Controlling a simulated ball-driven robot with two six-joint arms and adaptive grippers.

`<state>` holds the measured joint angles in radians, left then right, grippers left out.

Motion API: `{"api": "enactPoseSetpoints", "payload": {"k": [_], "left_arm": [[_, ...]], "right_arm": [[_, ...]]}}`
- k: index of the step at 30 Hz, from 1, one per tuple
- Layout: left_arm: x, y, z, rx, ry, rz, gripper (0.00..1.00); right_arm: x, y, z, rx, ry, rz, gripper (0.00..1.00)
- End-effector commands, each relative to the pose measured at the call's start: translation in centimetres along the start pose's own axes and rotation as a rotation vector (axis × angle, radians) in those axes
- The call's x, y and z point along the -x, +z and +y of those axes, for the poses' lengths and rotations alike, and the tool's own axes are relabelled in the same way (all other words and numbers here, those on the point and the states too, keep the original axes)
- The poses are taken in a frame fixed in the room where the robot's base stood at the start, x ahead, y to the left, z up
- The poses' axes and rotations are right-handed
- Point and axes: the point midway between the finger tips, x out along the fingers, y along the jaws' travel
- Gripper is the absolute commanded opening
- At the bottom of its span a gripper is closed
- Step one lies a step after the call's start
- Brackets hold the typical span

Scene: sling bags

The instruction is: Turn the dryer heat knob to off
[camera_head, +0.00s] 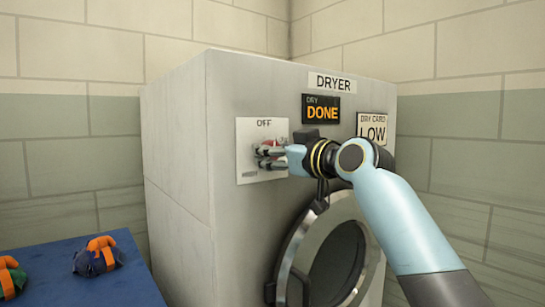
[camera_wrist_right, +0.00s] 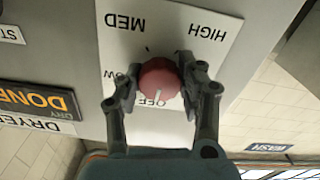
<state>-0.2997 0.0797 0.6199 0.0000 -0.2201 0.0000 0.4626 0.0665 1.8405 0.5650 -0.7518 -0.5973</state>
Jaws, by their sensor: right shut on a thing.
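The dryer (camera_head: 180,145) stands against the tiled walls, with a white knob panel (camera_head: 246,135) on its front reading OFF at the top. The red heat knob (camera_wrist_right: 158,74) is on this panel, among the labels OFF, LOW, MED and HIGH in the right wrist view. A white mark on the knob's rim faces the OFF label. My right gripper (camera_head: 265,157) is shut on the knob, one finger on each side. In the head view the fingers mostly hide the knob. My left gripper is not in view.
A DONE sign (camera_head: 320,108) and a LOW card (camera_head: 372,127) are on the dryer front, right of the panel. The round dryer door (camera_head: 297,248) is below my right arm.

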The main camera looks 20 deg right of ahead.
Motion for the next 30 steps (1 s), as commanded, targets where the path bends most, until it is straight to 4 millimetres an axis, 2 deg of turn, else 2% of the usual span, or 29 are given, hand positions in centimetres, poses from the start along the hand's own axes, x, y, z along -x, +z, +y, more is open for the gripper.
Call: {"api": "enactPoseSetpoints", "payload": {"k": [1,19,20,21,25,30], "left_arm": [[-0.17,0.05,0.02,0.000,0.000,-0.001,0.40],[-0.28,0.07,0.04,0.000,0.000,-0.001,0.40],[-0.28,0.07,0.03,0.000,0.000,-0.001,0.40],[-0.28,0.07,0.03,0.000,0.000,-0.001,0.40],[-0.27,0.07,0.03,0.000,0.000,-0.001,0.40],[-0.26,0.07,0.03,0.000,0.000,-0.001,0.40]], "right_arm": [[0.00,0.57,-0.13,0.012,-0.004,-0.011,0.06],[0.00,0.49,-0.11,0.047,-0.004,-0.011,0.06],[0.00,0.49,-0.11,0.047,-0.004,-0.011,0.42],[0.00,0.48,-0.11,0.047,-0.004,-0.010,0.47],[0.00,0.31,-0.07,0.047,-0.003,-0.007,0.62],[-0.01,0.18,-0.04,0.047,-0.002,-0.004,0.62]]}}
